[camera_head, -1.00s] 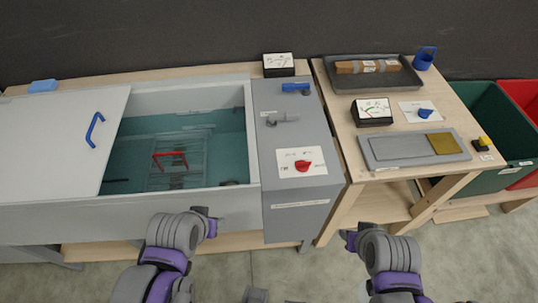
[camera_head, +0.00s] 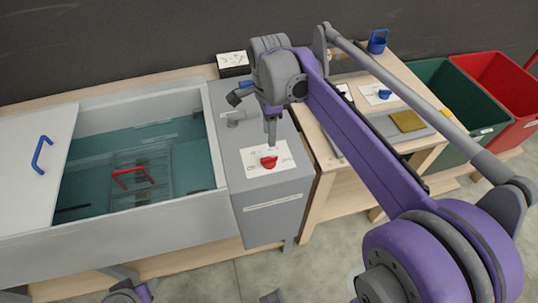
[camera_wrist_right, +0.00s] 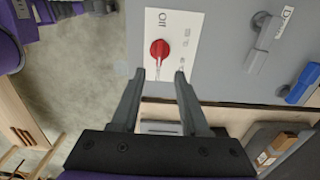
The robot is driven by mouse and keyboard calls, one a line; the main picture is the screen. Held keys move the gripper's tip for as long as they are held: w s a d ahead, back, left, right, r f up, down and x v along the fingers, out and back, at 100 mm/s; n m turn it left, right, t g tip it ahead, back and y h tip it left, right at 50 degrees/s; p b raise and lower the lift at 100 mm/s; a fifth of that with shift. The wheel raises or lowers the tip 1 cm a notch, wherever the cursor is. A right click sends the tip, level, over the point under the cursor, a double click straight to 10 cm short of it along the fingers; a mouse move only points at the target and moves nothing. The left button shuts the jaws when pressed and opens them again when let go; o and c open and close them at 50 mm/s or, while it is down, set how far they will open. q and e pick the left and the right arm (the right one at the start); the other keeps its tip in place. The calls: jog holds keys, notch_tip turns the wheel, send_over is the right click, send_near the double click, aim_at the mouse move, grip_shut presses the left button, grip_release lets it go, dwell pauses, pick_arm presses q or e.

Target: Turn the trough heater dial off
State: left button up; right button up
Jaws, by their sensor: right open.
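The red dial (camera_head: 268,162) sits on a white label plate (camera_head: 284,153) on top of the grey box at the trough's right end. In the right wrist view the red dial (camera_wrist_right: 159,48) is ahead of the fingertips, and the word "Off" is printed beside it. Its narrow end seems to point away from that word. My right gripper (camera_head: 253,119) is open and empty above the box, behind the dial in the head view; its fingers (camera_wrist_right: 160,75) are apart from the dial. Part of my left arm (camera_head: 132,293) shows at the bottom edge; its jaw state is unclear.
The trough (camera_head: 85,196) holds water and a red-handled rack (camera_head: 132,177). A grey lever (camera_head: 236,118) stands on the box behind the dial; it also shows in the wrist view (camera_wrist_right: 262,42). A blue handle (camera_wrist_right: 302,84) is beyond it.

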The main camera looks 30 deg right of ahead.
aim_at(269, 157)
notch_tip(269, 157, down, 10)
jog(key=shift+r+b, duration=0.1)
jog(key=shift+b, duration=0.3)
grip_shut()
